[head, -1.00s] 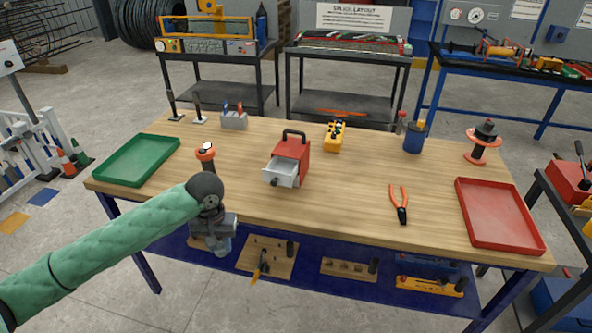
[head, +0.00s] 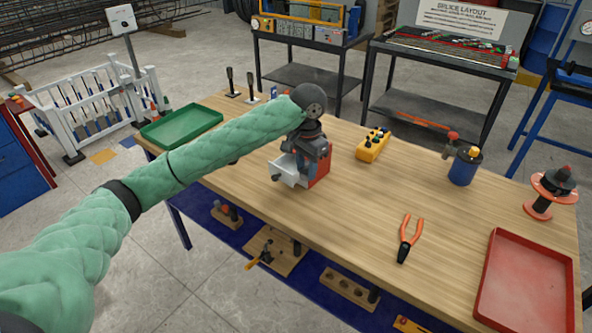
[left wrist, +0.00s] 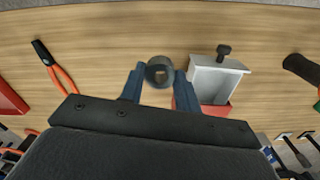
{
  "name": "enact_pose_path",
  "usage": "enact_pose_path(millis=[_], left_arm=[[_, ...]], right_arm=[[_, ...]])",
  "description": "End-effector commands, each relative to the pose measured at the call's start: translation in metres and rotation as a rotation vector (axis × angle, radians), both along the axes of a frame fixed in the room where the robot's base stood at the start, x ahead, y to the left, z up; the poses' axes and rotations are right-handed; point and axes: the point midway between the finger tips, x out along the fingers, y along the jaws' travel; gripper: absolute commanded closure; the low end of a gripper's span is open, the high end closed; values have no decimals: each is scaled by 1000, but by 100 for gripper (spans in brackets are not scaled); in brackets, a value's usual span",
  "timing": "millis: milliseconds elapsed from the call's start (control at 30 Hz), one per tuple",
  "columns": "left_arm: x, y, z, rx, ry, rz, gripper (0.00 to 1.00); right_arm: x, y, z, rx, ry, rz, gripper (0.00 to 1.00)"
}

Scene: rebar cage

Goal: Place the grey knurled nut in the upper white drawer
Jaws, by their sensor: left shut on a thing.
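The grey knurled nut (left wrist: 159,72) shows in the left wrist view as a dark grey ring between the two blue fingers of my left gripper (left wrist: 158,80), which is shut on it. In the head view my left gripper (head: 308,157) is over the small red cabinet (head: 320,175) and hides much of it. A white drawer (head: 289,172) sticks out of the cabinet's front, open. In the left wrist view this drawer (left wrist: 214,78) lies just right of the nut and looks empty. Whether it is the upper one I cannot tell. My right gripper is not in view.
The wooden table (head: 345,225) also holds a green tray (head: 182,125), a yellow box (head: 373,145), orange pliers (head: 407,238), a blue can (head: 464,167) and a red tray (head: 525,285). The table is clear in front of the cabinet.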

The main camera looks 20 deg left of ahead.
Motion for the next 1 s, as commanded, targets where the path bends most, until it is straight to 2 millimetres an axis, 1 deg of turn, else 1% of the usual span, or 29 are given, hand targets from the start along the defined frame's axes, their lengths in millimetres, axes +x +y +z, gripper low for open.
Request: enact_pose_path(millis=[33, 100, 200, 300, 333, 400, 667, 800, 1000], left_arm=[[7, -5, 11, 0, -2, -37, 96], [12, -9, 21, 0, -1, -83, 96], [17, -12, 30, 1, 1, -123, 96], [23, -7, 31, 2, 2, -137, 96], [25, -4, 29, 2, 3, -139, 96], [31, 5, 23, 2, 5, -137, 96], [60, 43, -5, 3, 4, -136, 96], [75, 64, -21, 4, 4, -135, 96], [89, 82, -37, 2, 2, -138, 96]], right_arm=[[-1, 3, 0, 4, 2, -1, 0], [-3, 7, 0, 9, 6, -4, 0], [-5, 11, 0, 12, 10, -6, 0], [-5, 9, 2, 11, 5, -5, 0], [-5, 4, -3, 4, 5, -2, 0], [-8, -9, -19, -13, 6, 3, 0], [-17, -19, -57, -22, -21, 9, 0], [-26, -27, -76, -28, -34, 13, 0], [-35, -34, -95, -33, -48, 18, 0]])
